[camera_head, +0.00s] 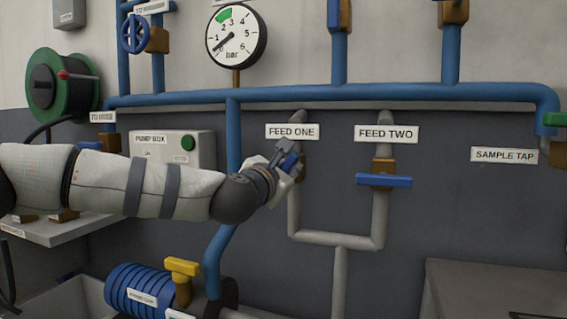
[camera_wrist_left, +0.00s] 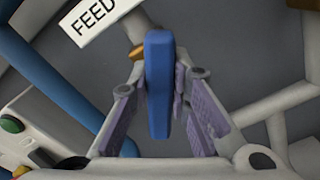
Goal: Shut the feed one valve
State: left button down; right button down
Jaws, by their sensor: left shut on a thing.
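The FEED ONE label (camera_head: 292,132) is on the left grey branch pipe. Under it, the feed one valve's blue handle (camera_head: 290,162) shows as a short slanted piece, partly hidden by my left gripper (camera_head: 284,158). In the left wrist view the blue handle (camera_wrist_left: 158,85) stands between the purple finger pads of my left gripper (camera_wrist_left: 165,95), which is shut on it. A bit of the brass valve body (camera_wrist_left: 136,52) shows behind the handle. The handle's exact angle to its pipe is hard to tell. My right gripper is not in view.
The feed two valve's blue handle (camera_head: 384,180) lies level across its vertical pipe, just right of my gripper. A blue pipe (camera_head: 234,135) runs down left of the feed one pipe. The pump box (camera_head: 170,150) is behind my left arm. A grey bench (camera_head: 490,285) is lower right.

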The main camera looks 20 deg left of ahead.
pick_arm(q)
jog(key=m, duration=0.1)
jog(key=m+p, duration=0.1)
jog(key=m, duration=0.1)
jog(key=shift+s+d+r+m, duration=0.15)
jog(key=shift+r+m, duration=0.1)
jog(key=shift+m, duration=0.15)
jog(key=m+p, duration=0.1)
jog(key=m, duration=0.2)
jog(key=shift+d+f+m+p, duration=0.1)
jog(key=shift+f+m+p, duration=0.05)
jog(key=shift+m+p, duration=0.2)
jog(key=m, duration=0.1)
jog(key=m+p, duration=0.1)
jog(key=m, duration=0.1)
jog(key=shift+f, duration=0.3)
jog(key=shift+f+m, duration=0.15)
jog(key=shift+m, duration=0.4)
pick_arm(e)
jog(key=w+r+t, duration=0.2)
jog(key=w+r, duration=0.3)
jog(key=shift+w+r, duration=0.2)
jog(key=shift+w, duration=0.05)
pick_arm(q)
jog(key=shift+f, duration=0.1)
jog(key=c, duration=1.5)
grip_release()
